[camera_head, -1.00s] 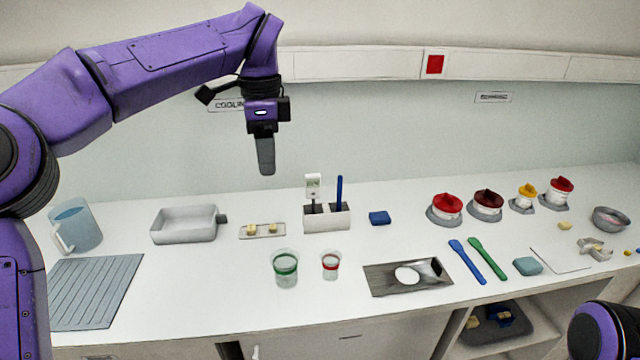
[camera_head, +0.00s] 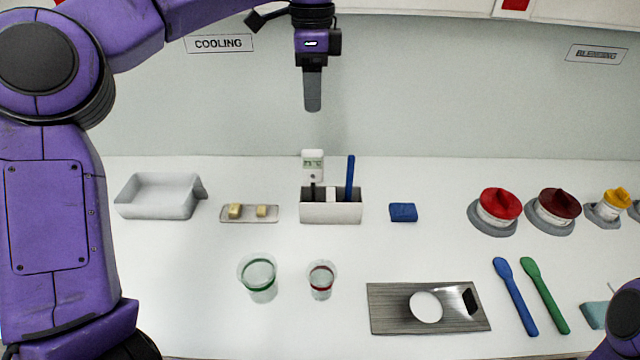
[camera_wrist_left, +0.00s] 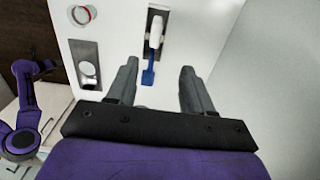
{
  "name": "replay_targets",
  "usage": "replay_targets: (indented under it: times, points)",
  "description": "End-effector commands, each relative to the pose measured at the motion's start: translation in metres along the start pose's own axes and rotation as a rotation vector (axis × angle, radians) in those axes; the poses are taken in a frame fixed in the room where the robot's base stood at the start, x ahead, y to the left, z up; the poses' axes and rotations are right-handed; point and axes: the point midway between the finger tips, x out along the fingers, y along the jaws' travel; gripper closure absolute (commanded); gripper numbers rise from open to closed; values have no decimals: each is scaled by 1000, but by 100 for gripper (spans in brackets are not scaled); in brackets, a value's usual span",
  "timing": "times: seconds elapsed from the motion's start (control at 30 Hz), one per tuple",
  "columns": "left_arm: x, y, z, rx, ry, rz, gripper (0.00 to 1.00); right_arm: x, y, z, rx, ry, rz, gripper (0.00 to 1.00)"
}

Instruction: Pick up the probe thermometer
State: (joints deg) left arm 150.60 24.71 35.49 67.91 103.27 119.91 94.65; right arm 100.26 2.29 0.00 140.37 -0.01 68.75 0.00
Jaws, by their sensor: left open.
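The probe thermometer (camera_head: 313,165) has a white head with a small display and stands upright in the left part of a white holder (camera_head: 331,212). A blue-handled tool (camera_head: 350,175) stands in the right part of the holder. My left gripper (camera_head: 312,100) points down, above the thermometer and apart from it. It is open and empty. In the left wrist view, its two fingers (camera_wrist_left: 158,75) stand wide apart, with a white and blue shape at the holder beyond them; I cannot tell the thermometer's parts there. My right gripper is not in view; only part of my right arm shows at the lower right.
A small tray (camera_head: 248,213) with two pale pieces and a grey pan (camera_head: 160,196) stand left of the holder. A blue block (camera_head: 403,212) lies to its right. Two cups, green-banded (camera_head: 258,278) and red-banded (camera_head: 321,280), stand in front. The wall is close behind.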

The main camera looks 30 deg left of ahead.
Motion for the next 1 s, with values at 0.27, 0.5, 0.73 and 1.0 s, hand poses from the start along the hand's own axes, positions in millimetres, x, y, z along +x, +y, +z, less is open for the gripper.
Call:
replay_targets:
  times: [0.27,0.5,0.73,1.0]
  points:
    - [44,0,-2,2,1,0,49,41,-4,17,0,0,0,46]
    - [71,0,-1,5,0,2,49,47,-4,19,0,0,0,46]
    - [102,2,-2,5,1,2,49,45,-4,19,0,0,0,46]
    - [146,9,1,5,0,3,49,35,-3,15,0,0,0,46]
